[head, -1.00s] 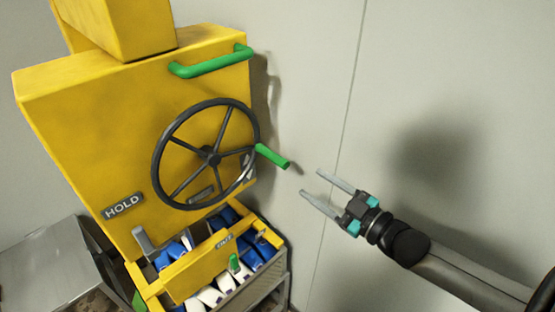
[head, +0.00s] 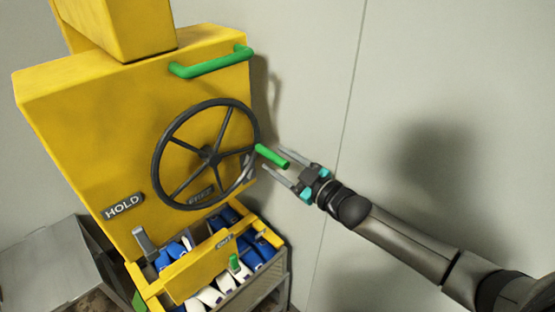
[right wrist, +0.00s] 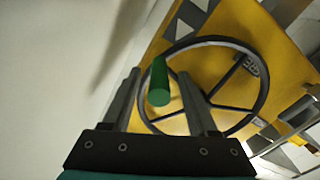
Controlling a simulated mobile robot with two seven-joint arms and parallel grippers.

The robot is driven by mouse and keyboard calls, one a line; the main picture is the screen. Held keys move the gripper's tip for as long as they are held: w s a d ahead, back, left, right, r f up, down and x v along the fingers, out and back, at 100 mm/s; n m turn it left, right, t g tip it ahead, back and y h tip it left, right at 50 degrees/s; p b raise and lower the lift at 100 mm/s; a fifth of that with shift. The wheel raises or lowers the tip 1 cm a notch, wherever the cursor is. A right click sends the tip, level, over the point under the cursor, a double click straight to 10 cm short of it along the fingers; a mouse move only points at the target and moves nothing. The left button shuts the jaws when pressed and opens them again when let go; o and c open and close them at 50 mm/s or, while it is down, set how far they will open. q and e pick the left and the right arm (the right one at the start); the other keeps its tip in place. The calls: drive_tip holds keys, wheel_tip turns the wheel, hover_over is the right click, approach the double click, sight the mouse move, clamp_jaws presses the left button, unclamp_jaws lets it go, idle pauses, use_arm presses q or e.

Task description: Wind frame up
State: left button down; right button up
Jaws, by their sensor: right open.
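A black spoked handwheel (head: 209,157) is mounted on the front of the yellow machine housing (head: 90,120). A green crank handle (head: 272,156) sticks out from the wheel's right rim. My right gripper (head: 288,162) is open, with its two fingers on either side of the green handle's free end. In the right wrist view the handle (right wrist: 159,84) shows between the open fingers, and I see no finger shut on it. The wheel (right wrist: 262,85) lies behind it. The yellow frame (head: 190,276) sits low, around blue and white packs. My left gripper is not in view.
A fixed green bar (head: 210,64) sits above the wheel. A HOLD plate (head: 123,206) and a grey lever (head: 144,243) are at the lower left. A grey metal box (head: 45,265) stands at left. The pale wall (head: 450,80) fills the right, with free room before it.

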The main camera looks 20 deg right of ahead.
drive_tip(key=shift+w+a, duration=0.15)
drive_tip(key=shift+w, duration=0.3)
drive_tip(key=shift+c, duration=0.2)
clamp_jaws()
idle(1.0)
